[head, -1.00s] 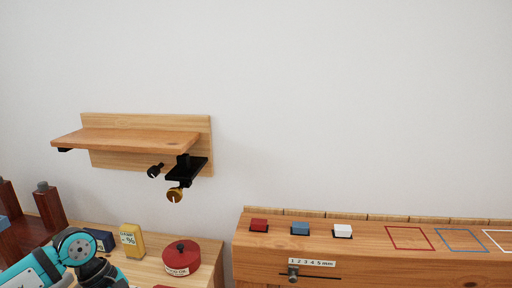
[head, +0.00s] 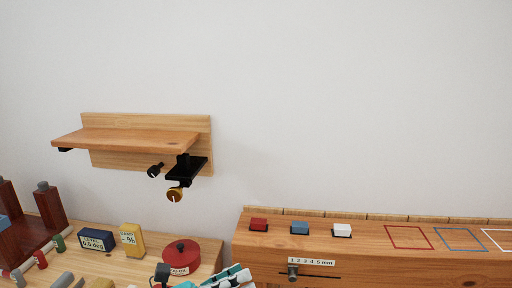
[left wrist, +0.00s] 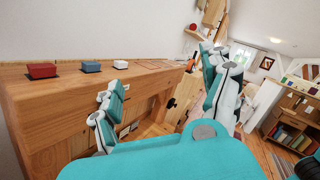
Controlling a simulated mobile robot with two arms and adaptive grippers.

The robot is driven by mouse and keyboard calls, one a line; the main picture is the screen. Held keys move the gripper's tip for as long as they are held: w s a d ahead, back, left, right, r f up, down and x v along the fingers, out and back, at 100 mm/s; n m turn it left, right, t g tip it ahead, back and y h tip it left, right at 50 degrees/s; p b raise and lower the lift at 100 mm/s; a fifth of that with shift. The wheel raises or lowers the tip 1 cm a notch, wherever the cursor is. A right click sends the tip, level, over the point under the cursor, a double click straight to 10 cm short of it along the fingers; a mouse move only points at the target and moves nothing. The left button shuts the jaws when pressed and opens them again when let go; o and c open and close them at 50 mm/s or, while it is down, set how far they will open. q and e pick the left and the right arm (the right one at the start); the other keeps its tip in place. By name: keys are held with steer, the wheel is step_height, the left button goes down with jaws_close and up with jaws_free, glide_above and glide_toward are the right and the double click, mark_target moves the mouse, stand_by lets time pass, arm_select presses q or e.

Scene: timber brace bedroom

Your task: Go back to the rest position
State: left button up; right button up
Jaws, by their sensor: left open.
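My left gripper (head: 230,279) shows only in part at the bottom edge of the head view, between the red pot and the timber bench. Its teal and white fingers also show in the left wrist view (left wrist: 162,80), spread wide apart with nothing between them. The gripper is open and empty. My right gripper is in neither view.
The timber bench (head: 262,263) carries red (head: 259,225), blue (head: 300,228) and white (head: 342,231) blocks. A wall shelf (head: 130,139) is above.

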arm_select(q)
steer(key=w+a+f+n+t+y, duration=0.15)
steer(key=a+n+t+y, duration=0.4)
steer(key=n, duration=0.55)
steer(key=w+a+f+n+t+y, duration=0.15)
steer(key=a+n+t+y, duration=0.35)
steer(key=n, duration=0.6)
steer(key=s+a+f+n+g+y, duration=0.3)
steer(key=f+n+y, duration=0.1)
steer(key=f+n, duration=0.25)
steer(key=s+a+f+n+g+y, duration=0.3)
steer(key=s+a+f+n+y, duration=0.1)
steer(key=f+n, duration=0.25)
steer(key=s+f+n+g, duration=0.3)
steer(key=s+f+g, duration=0.25)
steer(key=s, duration=0.35)
steer(key=s+f+n+g, duration=0.35)
steer(key=s+f, duration=0.25)
steer(key=s, duration=0.3)
step_height(320, 180, down, 26)
steer(key=s+m+g, duration=0.1)
steer(key=s+g, duration=0.1)
steer(key=s+a+f, duration=0.2)
steer(key=s+f, duration=1.3)
steer(key=shift+s+f+m+g, duration=0.1)
steer(key=shift+m+g, duration=0.15)
